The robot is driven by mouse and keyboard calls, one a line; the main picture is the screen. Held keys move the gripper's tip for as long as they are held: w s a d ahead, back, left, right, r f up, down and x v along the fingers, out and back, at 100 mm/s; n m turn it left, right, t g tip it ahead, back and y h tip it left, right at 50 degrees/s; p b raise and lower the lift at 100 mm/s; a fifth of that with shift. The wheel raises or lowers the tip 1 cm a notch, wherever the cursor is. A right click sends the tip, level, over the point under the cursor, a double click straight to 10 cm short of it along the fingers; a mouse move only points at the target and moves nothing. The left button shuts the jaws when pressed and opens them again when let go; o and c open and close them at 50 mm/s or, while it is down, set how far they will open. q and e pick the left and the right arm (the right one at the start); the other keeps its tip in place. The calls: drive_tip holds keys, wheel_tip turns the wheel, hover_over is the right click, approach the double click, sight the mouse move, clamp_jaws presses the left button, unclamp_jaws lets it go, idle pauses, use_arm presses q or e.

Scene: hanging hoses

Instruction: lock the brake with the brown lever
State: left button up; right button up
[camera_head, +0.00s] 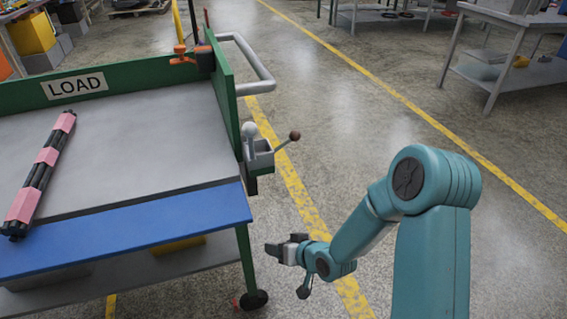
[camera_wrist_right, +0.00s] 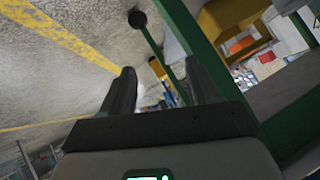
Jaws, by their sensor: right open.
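The brown lever is a thin rod with a brown knob (camera_head: 295,135), leaning out to the right from a grey bracket (camera_head: 259,158) on the cart's side. A second lever with a pale knob (camera_head: 249,130) stands upright beside it. The cart (camera_head: 150,125) has a grey top, green walls, a blue front edge and a LOAD sign. My right gripper (camera_head: 279,250) is open and empty, below and in front of the levers, right of the cart's front leg. In the right wrist view its two fingers (camera_wrist_right: 160,88) are apart, with no lever visible between them. My left gripper is out of view.
A black and pink bundle (camera_head: 42,172) lies on the cart top. A grey handle (camera_head: 255,65) sticks out at the cart's far end. The cart's green leg and wheel (camera_wrist_right: 137,18) show in the wrist view. Floor right of the cart is clear; a workbench (camera_head: 510,75) stands far right.

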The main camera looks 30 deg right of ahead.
drive_tip(key=w+d+r+t+h, duration=0.25)
drive_tip(key=d+r+t, duration=0.25)
drive_tip(key=d+r, duration=0.6)
drive_tip(key=t+b, duration=0.1)
drive_tip(key=t, duration=0.2)
approach(292, 133)
drive_tip(key=shift+n, duration=0.4)
drive_tip(key=w, duration=0.3)
drive_tip(key=w+d+f+b, duration=0.1)
drive_tip(key=w, duration=0.7)
drive_tip(key=shift+w+d+f+b, duration=0.2)
drive_tip(key=shift+b, duration=0.15)
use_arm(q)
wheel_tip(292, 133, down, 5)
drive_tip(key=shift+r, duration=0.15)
use_arm(e)
drive_tip(key=shift+w, duration=0.3)
clamp_jaws()
